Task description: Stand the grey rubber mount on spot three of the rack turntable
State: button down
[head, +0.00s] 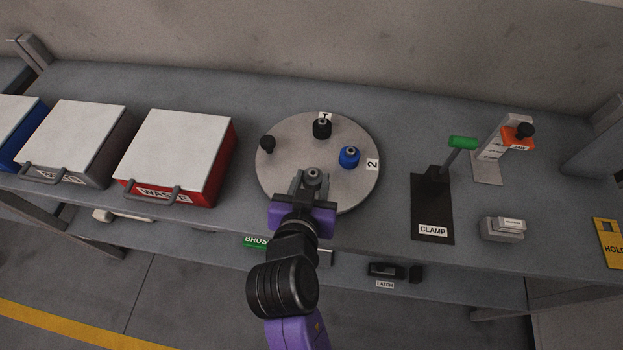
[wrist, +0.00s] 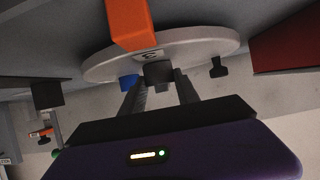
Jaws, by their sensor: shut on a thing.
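The round grey rack turntable (head: 277,174) stands on the bench. It carries a black mount (head: 322,129) by label 1 and a blue mount (head: 349,157) by label 2. My gripper (head: 311,187) is at its front edge, shut on the grey rubber mount (head: 312,175), which looks upright. The blue mount (wrist: 128,82) is partly hidden behind. I cannot tell whether the grey mount touches the turntable.
A black knob (head: 267,143) stands up at the turntable's left. A red lidded waste box (head: 178,160) is further left, the clamp (head: 432,205) to the right. An orange block (wrist: 130,22) by label 3 shows only in the wrist view. The bench behind is clear.

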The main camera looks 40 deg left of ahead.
jog(key=c, duration=0.9)
grip_release()
jog(key=shift+s+r, duration=0.15)
jog(key=shift+s, duration=0.05)
jog(key=v, duration=1.1)
jog(key=shift+s+d+r, duration=0.15)
jog(key=shift+s+d, duration=0.1)
